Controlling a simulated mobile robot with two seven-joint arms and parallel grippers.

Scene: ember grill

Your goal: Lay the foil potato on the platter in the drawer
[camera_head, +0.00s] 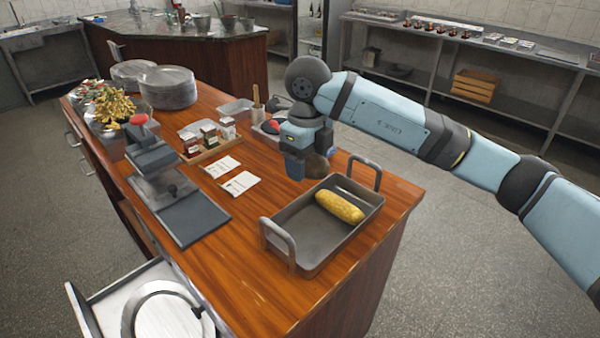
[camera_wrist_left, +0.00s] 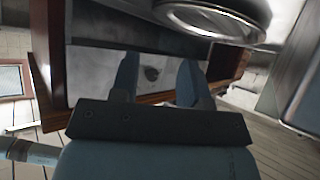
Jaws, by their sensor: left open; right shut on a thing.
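My right gripper (camera_head: 308,160) is above the table near the back end of the roasting tray, shut on a brown rounded thing, the foil potato (camera_head: 318,168). Only a small part of it shows, and no foil can be made out. The round pale platter (camera_head: 165,318) with a metal rim lies in the open drawer (camera_head: 83,312) at the lower left, its near part cut off by the frame. The platter also shows at the top of the left wrist view (camera_wrist_left: 215,18). My left gripper (camera_wrist_left: 157,80) is open and empty in that view.
A grey roasting tray (camera_head: 285,262) with two upright handles holds a corn cob (camera_head: 340,207) on the wooden table (camera_head: 235,285).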

